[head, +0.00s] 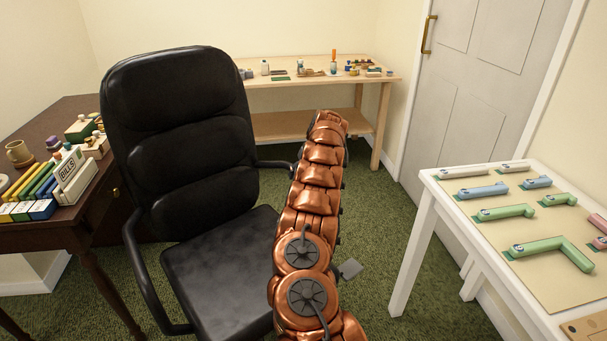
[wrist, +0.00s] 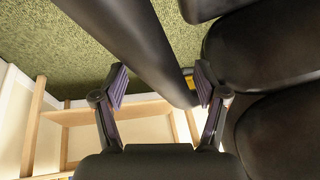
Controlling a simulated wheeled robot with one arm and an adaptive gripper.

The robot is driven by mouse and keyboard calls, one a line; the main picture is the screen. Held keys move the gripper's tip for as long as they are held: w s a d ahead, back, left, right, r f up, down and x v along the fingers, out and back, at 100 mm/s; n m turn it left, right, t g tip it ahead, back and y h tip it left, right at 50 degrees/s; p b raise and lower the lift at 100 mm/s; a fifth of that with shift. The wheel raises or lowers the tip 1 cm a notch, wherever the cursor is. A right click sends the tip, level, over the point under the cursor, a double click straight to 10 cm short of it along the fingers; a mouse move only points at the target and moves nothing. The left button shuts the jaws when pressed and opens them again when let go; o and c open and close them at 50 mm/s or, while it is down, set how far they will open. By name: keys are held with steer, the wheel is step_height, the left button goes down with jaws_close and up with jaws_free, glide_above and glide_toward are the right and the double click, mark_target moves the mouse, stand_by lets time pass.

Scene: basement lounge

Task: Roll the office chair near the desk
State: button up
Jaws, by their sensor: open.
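The black office chair (head: 185,150) stands to the right of the dark wooden desk (head: 70,115) in the head view, its back overlapping the desk's right edge. Its right armrest (head: 275,164) runs behind my copper arm. In the wrist view, my gripper (wrist: 160,85) is open, with its two padded fingers spread. A black bar of the chair, likely the armrest (wrist: 130,40), passes between or just beyond the fingers; I cannot tell whether they touch it. The padded chair back (wrist: 265,60) fills the right side there. My gripper is hidden in the head view.
A light wooden workbench (head: 290,118) with small items stands at the back wall. A white table (head: 520,215) with colored tools is at right. A grey door (head: 465,90) is at back right. Green carpet (head: 375,220) is clear between chair and white table.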

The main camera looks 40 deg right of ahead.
steer(key=shift+r, duration=0.1)
steer(key=shift+v, duration=3.8)
steer(key=shift+r, duration=0.15)
steer(key=shift+s, duration=0.1)
